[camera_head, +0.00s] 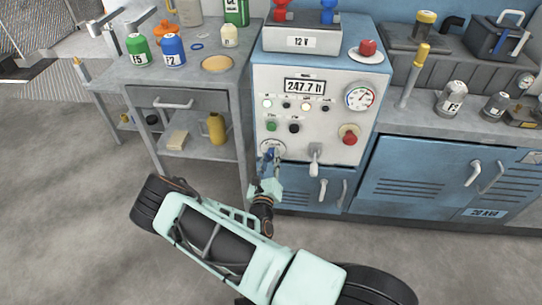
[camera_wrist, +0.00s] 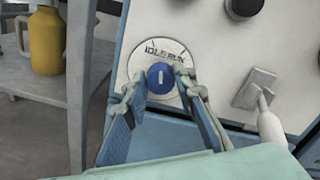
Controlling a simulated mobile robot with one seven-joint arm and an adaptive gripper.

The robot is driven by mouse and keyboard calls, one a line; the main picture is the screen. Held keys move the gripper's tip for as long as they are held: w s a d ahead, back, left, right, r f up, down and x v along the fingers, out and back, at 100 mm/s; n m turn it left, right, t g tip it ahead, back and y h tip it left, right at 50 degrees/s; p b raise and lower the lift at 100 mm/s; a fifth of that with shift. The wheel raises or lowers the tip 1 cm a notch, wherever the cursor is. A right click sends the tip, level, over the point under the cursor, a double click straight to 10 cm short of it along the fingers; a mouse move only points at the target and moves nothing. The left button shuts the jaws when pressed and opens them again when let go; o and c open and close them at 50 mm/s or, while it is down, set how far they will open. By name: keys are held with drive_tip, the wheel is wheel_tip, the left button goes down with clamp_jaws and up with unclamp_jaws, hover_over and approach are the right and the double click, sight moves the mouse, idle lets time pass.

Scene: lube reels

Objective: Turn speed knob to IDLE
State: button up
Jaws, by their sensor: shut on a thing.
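The speed knob (camera_wrist: 160,77) is a round blue knob with a short white mark, on a pale dial plate (camera_wrist: 141,58) lettered IDLE on the left and RUN on the right. The mark stands about upright, and I cannot tell clearly which word it points to. My gripper (camera_wrist: 160,86) is shut on the knob, with one finger at each side. In the head view the dial (camera_head: 272,145) sits at the lower left of the control panel, and my gripper (camera_head: 270,160) covers much of the knob.
A grey lever switch (camera_wrist: 256,90) is right of the dial, with a pale handle. Above are a red button (camera_head: 349,135), a gauge (camera_head: 359,96) and a display (camera_head: 305,86). A grey side table (camera_head: 180,98) with bottles stands left of the blue cabinet.

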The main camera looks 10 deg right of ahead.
drive_tip(key=shift+n+p, duration=0.35)
drive_tip(key=shift+n, duration=0.95)
drive_tip(key=shift+f, duration=0.1)
drive_tip(key=o, duration=1.2)
drive_tip(key=shift+c, duration=0.2)
drive_tip(key=v, duration=0.7)
drive_tip(key=shift+s, duration=0.3)
drive_tip(key=shift+a, duration=0.1)
